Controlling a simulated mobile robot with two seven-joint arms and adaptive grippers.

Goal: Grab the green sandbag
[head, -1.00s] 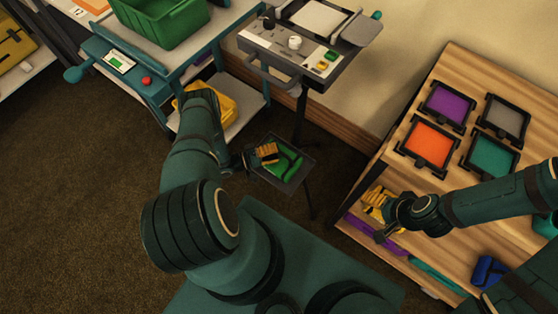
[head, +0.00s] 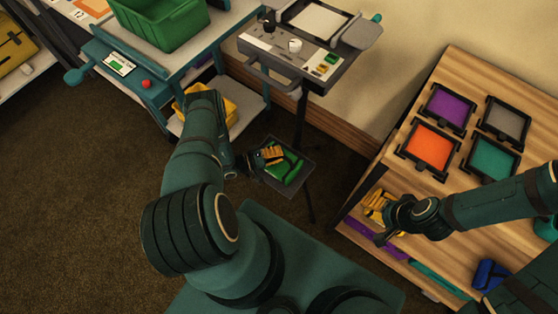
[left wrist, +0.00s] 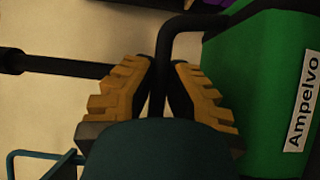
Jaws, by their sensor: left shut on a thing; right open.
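The green sandbag (head: 289,171) rests on a small dark tray (head: 303,179) on a thin stand, below the grey control desk. My left gripper (head: 273,155) is over the sandbag's left part and hides some of it. In the left wrist view the sandbag (left wrist: 262,85), with a white "Ampelvo" label, fills the right side. Its black handle runs between the yellow fingers of my left gripper (left wrist: 162,88), which is shut on it. My right gripper (head: 376,205), with yellow fingers, is open and empty by the left edge of the wooden shelf unit.
The wooden unit (head: 391,186) at right carries purple, grey, orange and teal framed panels; a blue bag (head: 490,273) lies lower on it. A green crate (head: 165,22) stands on a teal cart at top left. The grey desk (head: 295,50) stands behind the tray. Carpet at left is clear.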

